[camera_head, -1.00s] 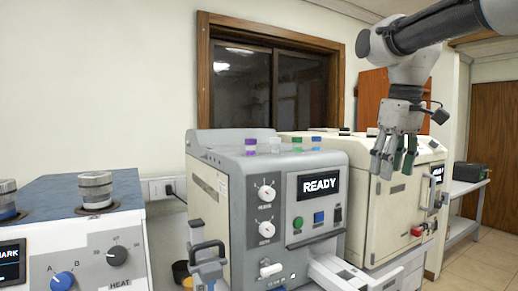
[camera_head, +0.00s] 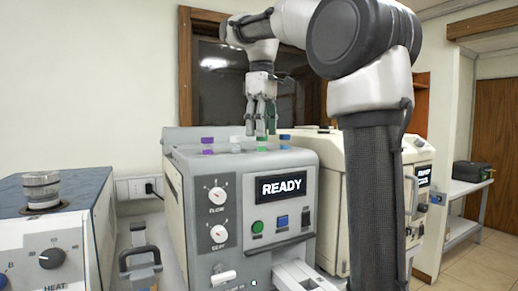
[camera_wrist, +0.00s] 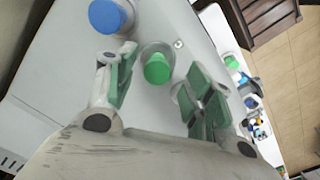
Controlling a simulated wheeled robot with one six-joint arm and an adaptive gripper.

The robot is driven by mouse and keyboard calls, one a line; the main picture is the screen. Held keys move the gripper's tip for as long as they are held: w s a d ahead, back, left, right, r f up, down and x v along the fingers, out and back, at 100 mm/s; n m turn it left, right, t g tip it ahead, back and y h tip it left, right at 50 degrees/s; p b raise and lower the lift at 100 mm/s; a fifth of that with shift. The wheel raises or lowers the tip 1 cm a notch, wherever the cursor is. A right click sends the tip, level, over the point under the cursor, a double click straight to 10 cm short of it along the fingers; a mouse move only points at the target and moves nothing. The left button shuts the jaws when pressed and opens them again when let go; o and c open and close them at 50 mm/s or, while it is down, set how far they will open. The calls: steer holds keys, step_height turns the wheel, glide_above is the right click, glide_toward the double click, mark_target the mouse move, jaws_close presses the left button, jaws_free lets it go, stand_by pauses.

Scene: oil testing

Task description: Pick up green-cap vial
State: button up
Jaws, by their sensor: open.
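The green-cap vial (camera_head: 262,144) stands upright in the top of the grey machine, between a white-capped vial (camera_head: 236,144) and a blue-capped vial (camera_head: 285,142). A purple-capped vial (camera_head: 208,145) stands further left. My gripper (camera_head: 262,132) is open and points down just above the green cap. In the wrist view the green cap (camera_wrist: 158,70) lies between my two green-padded fingers (camera_wrist: 160,90), apart from both. The blue cap (camera_wrist: 107,15) is just beyond the left finger.
The grey machine (camera_head: 245,225) has a READY screen and knobs on its front. A cream machine (camera_head: 335,150) stands to its right. A blue-topped heater (camera_head: 55,225) with a metal cup is at left.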

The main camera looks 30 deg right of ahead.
mark_target(262, 140)
steer(key=shift+w+d+f, duration=0.1)
steer(key=shift+f, duration=1.75)
steer(key=c, duration=1.1)
